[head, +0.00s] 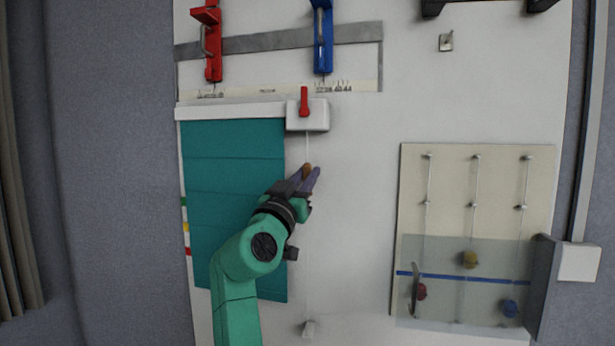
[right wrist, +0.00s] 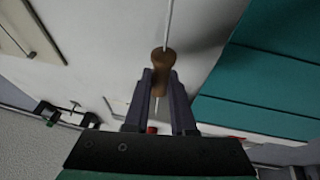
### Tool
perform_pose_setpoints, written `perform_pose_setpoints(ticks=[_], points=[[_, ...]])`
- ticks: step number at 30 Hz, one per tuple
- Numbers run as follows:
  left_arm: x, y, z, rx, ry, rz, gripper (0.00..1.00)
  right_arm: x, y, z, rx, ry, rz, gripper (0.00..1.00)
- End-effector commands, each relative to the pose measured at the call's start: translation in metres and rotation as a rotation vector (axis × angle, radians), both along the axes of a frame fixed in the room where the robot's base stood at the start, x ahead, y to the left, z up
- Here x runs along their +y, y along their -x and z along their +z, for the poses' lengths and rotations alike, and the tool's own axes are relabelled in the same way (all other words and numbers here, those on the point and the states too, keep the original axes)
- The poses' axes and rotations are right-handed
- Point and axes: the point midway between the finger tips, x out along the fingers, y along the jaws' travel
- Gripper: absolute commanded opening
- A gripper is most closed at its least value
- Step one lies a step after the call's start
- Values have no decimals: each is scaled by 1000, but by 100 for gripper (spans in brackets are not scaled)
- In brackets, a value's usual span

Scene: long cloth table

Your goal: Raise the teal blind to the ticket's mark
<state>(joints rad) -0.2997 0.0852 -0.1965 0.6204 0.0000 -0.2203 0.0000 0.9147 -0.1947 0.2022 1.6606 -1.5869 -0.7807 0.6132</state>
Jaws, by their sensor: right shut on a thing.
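The teal blind (head: 235,150) hangs lowered below a white head rail (head: 230,112); it also shows in the right wrist view (right wrist: 265,95). Green, yellow and red marks (head: 186,227) show along its left edge. A thin pull cord (head: 308,145) hangs from a white box (head: 318,117) with a red lever (head: 304,100). My right gripper (head: 308,178) is shut on the wooden cord knob (right wrist: 163,62), to the right of the blind. The knob sits between the fingertips, with the cord running through it. I cannot make out a ticket. My left gripper is not in view.
Red (head: 212,45) and blue (head: 323,40) fixtures stand above the blind. A beige panel (head: 415,170) with rods and coloured knobs is at the right, with a clear cover over its lower part. The wall between cord and panel is free.

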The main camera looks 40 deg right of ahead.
Motion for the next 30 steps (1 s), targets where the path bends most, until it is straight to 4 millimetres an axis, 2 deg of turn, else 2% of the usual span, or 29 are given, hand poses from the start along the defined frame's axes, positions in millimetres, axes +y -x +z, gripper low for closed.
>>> perform_pose_setpoints(ticks=[30], points=[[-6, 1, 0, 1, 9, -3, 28, -2, 0, 0, 0, -1, -2, 0]])
